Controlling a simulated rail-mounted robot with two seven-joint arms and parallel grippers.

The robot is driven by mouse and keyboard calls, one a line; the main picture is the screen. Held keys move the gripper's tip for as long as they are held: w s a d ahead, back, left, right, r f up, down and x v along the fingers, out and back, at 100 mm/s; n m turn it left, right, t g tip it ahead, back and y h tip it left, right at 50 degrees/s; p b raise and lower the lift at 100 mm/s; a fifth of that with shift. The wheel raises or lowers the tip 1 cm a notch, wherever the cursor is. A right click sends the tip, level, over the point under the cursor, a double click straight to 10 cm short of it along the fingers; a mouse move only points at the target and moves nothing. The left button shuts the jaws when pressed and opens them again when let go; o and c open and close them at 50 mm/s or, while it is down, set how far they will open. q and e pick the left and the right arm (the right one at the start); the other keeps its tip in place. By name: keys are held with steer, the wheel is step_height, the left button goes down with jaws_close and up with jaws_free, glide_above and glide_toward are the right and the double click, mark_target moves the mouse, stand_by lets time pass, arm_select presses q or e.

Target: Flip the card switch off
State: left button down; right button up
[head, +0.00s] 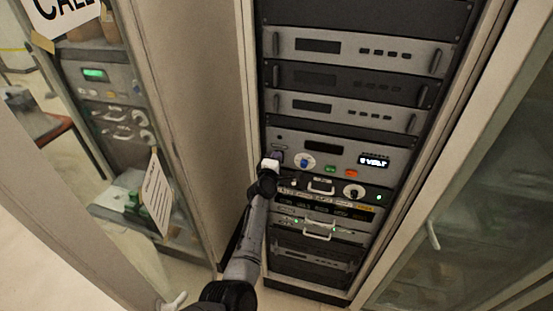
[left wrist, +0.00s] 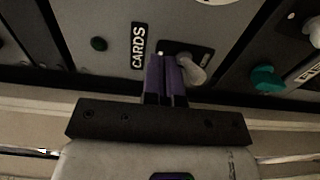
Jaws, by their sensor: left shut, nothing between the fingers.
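The card switch (left wrist: 191,70) is a pale toggle lever on a grey panel, beside a black label reading CARDS (left wrist: 138,46) in the left wrist view. My left gripper (left wrist: 166,62) has its purple fingers shut and empty, with the tips between the label and the lever. The fingers overlap the lever's left side in the picture; I cannot tell whether they touch it. In the head view my left gripper (head: 276,156) is at the left end of a grey rack unit (head: 330,134) and hides the switch there. My right gripper is not in view.
Drawer handles (head: 321,187) stick out just below. Cabinet frames and doors flank the rack, with a door handle (head: 433,235) at right.

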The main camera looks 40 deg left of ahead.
arm_select(q)
steer(key=shift+s+d+r+p, duration=0.25)
steer(key=shift+s+p, duration=0.3)
steer(key=shift+p, duration=0.15)
steer(key=p+v, duration=0.4)
steer(key=v, duration=0.3)
steer(key=shift+f, duration=0.15)
steer(key=shift+a, duration=0.1)
